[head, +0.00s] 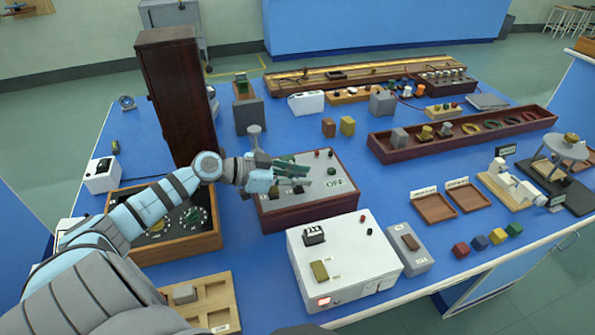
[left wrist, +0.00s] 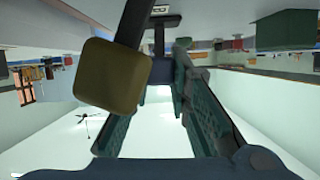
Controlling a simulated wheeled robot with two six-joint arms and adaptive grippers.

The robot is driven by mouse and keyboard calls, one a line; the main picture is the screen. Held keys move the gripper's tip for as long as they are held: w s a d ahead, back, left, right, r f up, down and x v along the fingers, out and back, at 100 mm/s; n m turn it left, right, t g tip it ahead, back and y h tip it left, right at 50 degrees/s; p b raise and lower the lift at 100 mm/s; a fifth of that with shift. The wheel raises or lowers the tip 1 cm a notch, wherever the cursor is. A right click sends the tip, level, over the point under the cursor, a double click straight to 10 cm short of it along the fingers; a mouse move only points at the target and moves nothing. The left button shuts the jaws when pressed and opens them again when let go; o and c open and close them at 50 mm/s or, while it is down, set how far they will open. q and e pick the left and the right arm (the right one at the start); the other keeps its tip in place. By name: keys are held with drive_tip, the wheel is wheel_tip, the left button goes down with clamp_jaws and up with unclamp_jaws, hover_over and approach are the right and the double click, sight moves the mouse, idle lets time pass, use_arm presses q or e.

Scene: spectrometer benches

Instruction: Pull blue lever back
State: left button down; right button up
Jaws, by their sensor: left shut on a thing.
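My left gripper (head: 303,171) reaches over the wooden switch box marked OFF (head: 310,205), its green-grey fingers low above the pale top panel. The fingers also show in the left wrist view (left wrist: 160,85), with a dark upright part between their tips. The gripper is shut on this part, which I take to be the blue lever; its colour is hard to read, and in the head view the fingers hide it. A second dark lever with an olive block-shaped knob (left wrist: 112,77) stands beside the left finger in the wrist view. My right gripper is not in view.
A tall dark wooden cabinet (head: 177,95) stands behind my left wrist. A white box (head: 345,255) with an olive switch is in front of the switch box. A dial box (head: 165,250) lies under my forearm. Clear blue tabletop (head: 385,185) lies to the right.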

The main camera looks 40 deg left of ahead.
use_arm(q)
drive_tip(key=shift+s+d+f+m+t+y, duration=0.15)
drive_tip(key=shift+s+d+m+t+y, duration=0.2)
drive_tip(key=shift+m, duration=0.35)
drive_tip(key=shift+s+d+f+m+t+y, duration=0.1)
drive_tip(key=shift+s+d+m+t+y, duration=0.15)
drive_tip(key=shift+d+m+y, duration=0.35)
drive_tip(key=shift+a+h, duration=0.2)
drive_tip(key=shift+h, duration=0.05)
drive_tip(key=c, duration=1.5)
unclamp_jaws()
drive_tip(key=shift+r, duration=0.1)
drive_tip(key=shift+r, duration=4.85)
